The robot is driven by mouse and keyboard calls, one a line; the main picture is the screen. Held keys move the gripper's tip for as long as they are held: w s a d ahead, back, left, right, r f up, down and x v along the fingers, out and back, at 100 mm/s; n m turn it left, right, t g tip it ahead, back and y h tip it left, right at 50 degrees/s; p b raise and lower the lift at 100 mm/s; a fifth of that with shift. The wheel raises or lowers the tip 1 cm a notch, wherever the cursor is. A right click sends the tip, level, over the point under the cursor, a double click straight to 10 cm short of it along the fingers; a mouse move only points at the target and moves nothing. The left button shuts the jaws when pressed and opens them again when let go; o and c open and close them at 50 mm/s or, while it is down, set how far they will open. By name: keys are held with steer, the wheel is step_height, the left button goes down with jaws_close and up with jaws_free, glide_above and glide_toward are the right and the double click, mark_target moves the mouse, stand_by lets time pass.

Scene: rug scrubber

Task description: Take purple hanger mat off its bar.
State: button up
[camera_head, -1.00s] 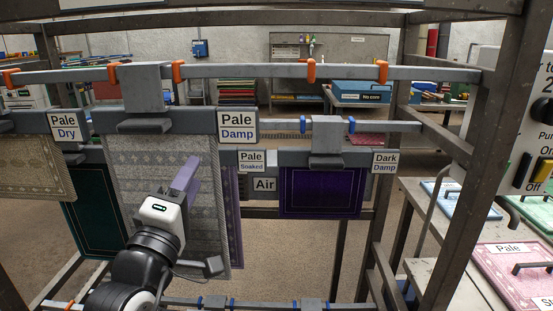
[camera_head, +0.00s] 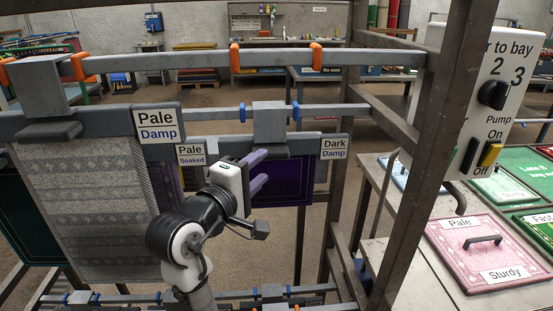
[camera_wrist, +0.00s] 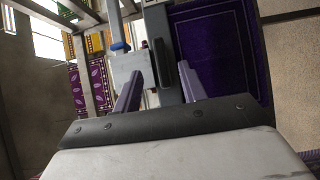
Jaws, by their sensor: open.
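The dark purple mat (camera_head: 291,184) hangs from a dark clamp under a grey hanger block (camera_head: 270,120), which sits on the lower bar (camera_head: 340,110) between blue clips. The mat also shows in the wrist view (camera_wrist: 222,50), hanging flat beyond my fingers. My gripper (camera_head: 264,168) is open and empty, in front of the mat's upper left part. It hides some of the mat's left side and clamp. In the wrist view my fingertips (camera_wrist: 160,72) are apart, with the clamp's end visible beyond the gap. I cannot tell how far off it is.
A large pale mat (camera_head: 85,200) hangs at the left, partly covering another purple mat (camera_head: 168,185). A rack post (camera_head: 440,150) and a control panel (camera_head: 490,95) stand at the right. A bench (camera_head: 400,235) with flat mats, including a pink one (camera_head: 490,250), is at the lower right.

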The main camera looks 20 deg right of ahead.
mark_target(275, 157)
steer(key=shift+p+x, duration=0.9)
steer(key=shift+x, duration=2.1)
steer(key=shift+s+d+f, duration=0.1)
steer(key=shift+s, duration=0.05)
jaws_close()
